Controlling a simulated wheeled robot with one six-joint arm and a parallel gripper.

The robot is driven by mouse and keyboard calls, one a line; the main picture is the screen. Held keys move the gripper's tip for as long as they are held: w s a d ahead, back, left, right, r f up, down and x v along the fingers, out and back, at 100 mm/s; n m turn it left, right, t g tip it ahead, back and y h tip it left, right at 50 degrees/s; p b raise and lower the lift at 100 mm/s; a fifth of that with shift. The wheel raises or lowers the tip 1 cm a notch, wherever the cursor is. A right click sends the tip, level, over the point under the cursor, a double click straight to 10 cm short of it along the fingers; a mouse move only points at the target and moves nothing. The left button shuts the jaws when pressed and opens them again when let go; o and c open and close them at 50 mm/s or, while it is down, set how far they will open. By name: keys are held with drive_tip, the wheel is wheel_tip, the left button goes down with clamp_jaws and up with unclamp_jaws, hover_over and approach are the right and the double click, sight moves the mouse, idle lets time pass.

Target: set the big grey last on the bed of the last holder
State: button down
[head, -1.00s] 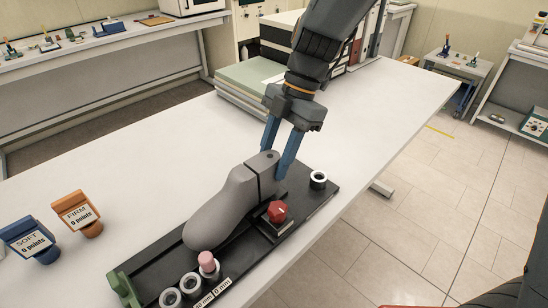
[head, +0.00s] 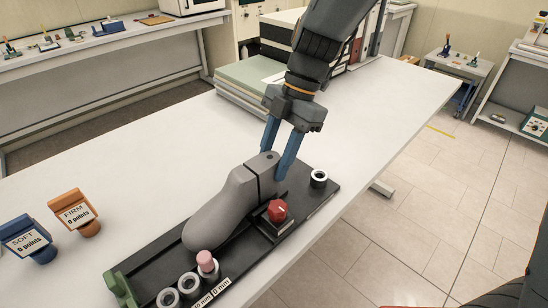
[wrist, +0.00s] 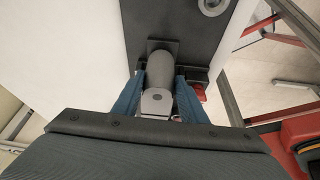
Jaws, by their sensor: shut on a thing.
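The big grey last (head: 222,211) lies lengthwise over the black last holder (head: 318,198), its toe toward the green end block (head: 122,288). It also shows in the wrist view (wrist: 155,72). My gripper (head: 277,163) is shut on the heel end of the last, with a blue finger on each side. The last appears to be at or just above the bed; I cannot tell if it touches. A red knob (head: 277,211) stands on the holder beside the last. The last hides much of the bed.
White rings (head: 189,284) sit on the holder's near edge, one with a pink peg (head: 206,258); another ring (head: 318,179) is at the far end. Orange FIRM (head: 75,213) and blue SOFT (head: 27,239) stands are at the left. Stacked folders (head: 245,85) lie behind my gripper.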

drive_tip(key=shift+f+b, duration=0.5)
drive_tip(key=shift+f, duration=0.15)
drive_tip(key=c, duration=1)
unclamp_jaws()
drive_tip(key=shift+b+v, duration=0.75)
drive_tip(key=shift+v, duration=3.2)
